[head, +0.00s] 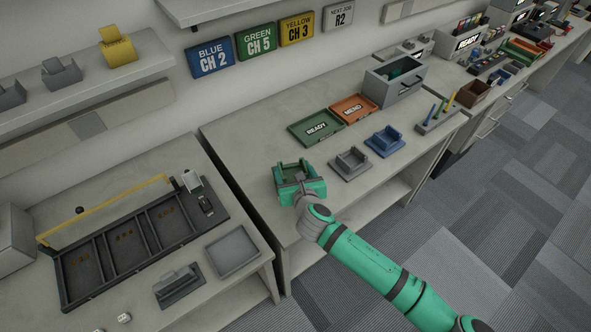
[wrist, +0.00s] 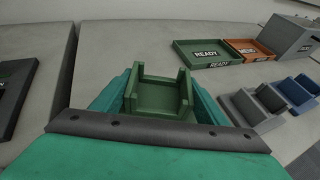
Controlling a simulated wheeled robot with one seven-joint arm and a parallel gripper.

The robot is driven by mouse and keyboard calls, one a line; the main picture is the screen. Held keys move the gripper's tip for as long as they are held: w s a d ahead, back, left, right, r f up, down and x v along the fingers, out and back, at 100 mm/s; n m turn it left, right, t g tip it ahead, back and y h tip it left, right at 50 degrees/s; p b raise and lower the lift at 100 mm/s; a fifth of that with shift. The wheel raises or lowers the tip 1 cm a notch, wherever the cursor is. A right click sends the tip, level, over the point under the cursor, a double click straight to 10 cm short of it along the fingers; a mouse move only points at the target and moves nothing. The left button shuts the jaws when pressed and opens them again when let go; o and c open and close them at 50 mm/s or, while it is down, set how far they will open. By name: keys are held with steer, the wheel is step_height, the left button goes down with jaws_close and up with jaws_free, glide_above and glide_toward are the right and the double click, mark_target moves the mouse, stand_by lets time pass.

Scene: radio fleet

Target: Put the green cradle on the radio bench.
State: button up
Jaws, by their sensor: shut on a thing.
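The green cradle (head: 291,178) is at the left end of the middle bench (head: 262,137) in the head view. My gripper (head: 300,188) is shut on it. In the wrist view the green cradle (wrist: 160,95) sits upright between my two teal fingers. Whether its underside touches the bench top is hidden. I cannot tell which bench is the radio bench. The bench at the left (head: 193,150) carries a dark tray with several compartments.
A grey cradle (head: 350,162) and a blue cradle (head: 385,142) stand right of my gripper. Behind are a green READY tray (head: 300,137), an orange MEND tray (head: 345,108) and a grey box (head: 405,92). A dark gap separates the two benches.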

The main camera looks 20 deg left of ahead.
mark_target(292, 176)
steer(key=shift+w+a+f, duration=0.1)
steer(key=shift+a+f, duration=0.1)
steer(key=shift+a, duration=0.05)
steer(key=shift+d+f, duration=0.1)
steer(key=shift+f, duration=1.3)
steer(key=shift+f, duration=0.1)
steer(key=o, duration=2.1)
steer(key=shift+f, duration=0.15)
steer(key=shift+s+d+r, duration=0.2)
steer(key=shift+s+r, duration=0.05)
steer(key=v, duration=1.1)
steer(key=shift+s+r, duration=0.1)
steer(key=shift+s, duration=0.05)
